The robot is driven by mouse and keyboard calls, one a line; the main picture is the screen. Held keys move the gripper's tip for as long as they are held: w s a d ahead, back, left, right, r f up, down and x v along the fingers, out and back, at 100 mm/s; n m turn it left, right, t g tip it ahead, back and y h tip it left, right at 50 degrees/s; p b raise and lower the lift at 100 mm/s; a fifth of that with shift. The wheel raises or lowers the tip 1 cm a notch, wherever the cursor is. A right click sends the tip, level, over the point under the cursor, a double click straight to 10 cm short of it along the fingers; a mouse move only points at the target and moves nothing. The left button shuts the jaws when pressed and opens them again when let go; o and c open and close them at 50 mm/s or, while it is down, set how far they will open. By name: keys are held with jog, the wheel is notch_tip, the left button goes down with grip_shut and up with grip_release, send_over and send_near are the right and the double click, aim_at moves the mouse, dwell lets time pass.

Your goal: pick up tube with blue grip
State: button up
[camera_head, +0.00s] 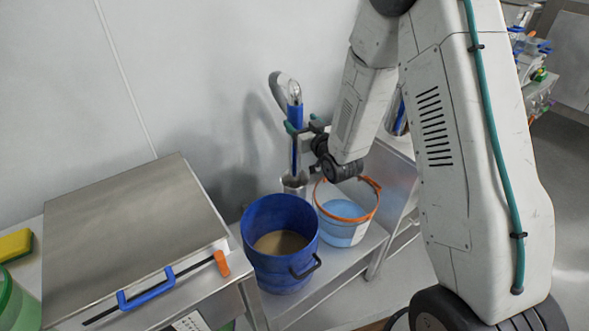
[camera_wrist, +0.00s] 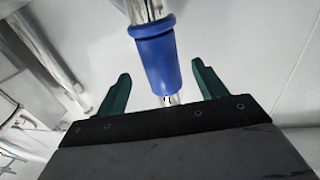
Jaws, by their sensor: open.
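The tube with the blue grip (camera_head: 295,114) stands roughly upright near the wall, its lower end in a grey holder (camera_head: 294,183) behind the buckets. Its clear, shiny top bends over above the grip. My gripper (camera_head: 301,125) is at the grip's height, its teal fingers on either side of the tube. In the wrist view, the blue grip (camera_wrist: 158,60) shows between the open fingers of my gripper (camera_wrist: 160,72), with a gap on each side. I cannot tell how deep the grip sits between them.
A blue bucket (camera_head: 262,216) with brown contents and a white bucket (camera_head: 345,230) with an orange rim stand on a low metal bench (camera_head: 322,279) in front of the tube. A metal-lidded box (camera_head: 130,235) with a blue handle is at left. The wall is close behind.

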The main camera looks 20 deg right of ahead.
jog(key=w, duration=0.2)
jog(key=w+a, duration=0.1)
jog(key=w, duration=0.2)
jog(key=shift+r, duration=0.2)
grip_shut()
